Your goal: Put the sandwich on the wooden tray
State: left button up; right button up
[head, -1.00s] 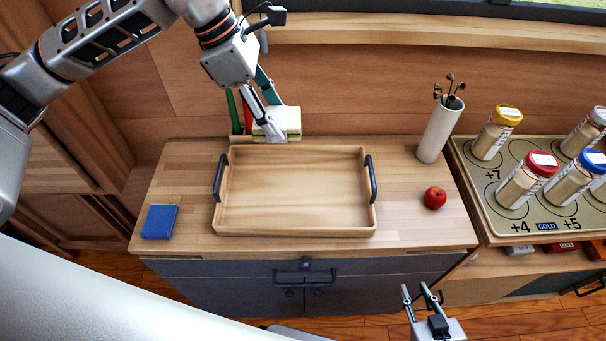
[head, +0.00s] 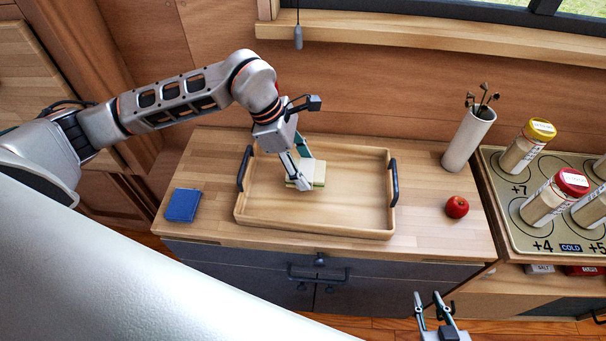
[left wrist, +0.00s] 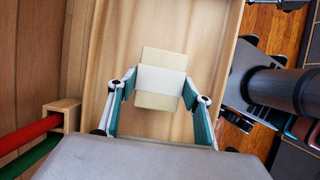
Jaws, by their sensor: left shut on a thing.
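The sandwich (head: 319,172), a pale square with a light band around it, is inside the outline of the wooden tray (head: 345,225), left of its middle. My left gripper (head: 303,183) is shut on it. In the left wrist view the sandwich (left wrist: 160,55) sits between the two fingers of my left gripper (left wrist: 160,95), with the tray floor (left wrist: 215,35) beneath. I cannot tell whether the sandwich touches the tray floor. My right gripper (head: 436,302) is open and empty, low in front of the cabinet.
A blue book-like block (head: 183,205) lies left of the tray. A red apple (head: 457,207) and a white utensil cylinder (head: 468,140) stand to its right. Several jars stand on a marked mat further right. Red (left wrist: 30,133) and green rods show by a wooden holder in the left wrist view.

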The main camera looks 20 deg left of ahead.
pick_arm(q)
notch_tip(320, 180, down, 3)
jog(key=shift+f, duration=0.15)
jog(key=shift+f, duration=0.15)
jog(key=o, duration=1.2)
jog(key=shift+c, duration=0.2)
jog(key=shift+a+r, duration=0.1)
jog(key=shift+r, duration=0.25)
jog(key=v, duration=1.1)
jog(key=shift+r+b, duration=0.3)
jog(key=shift+b, duration=0.15)
jog(key=shift+a, duration=0.1)
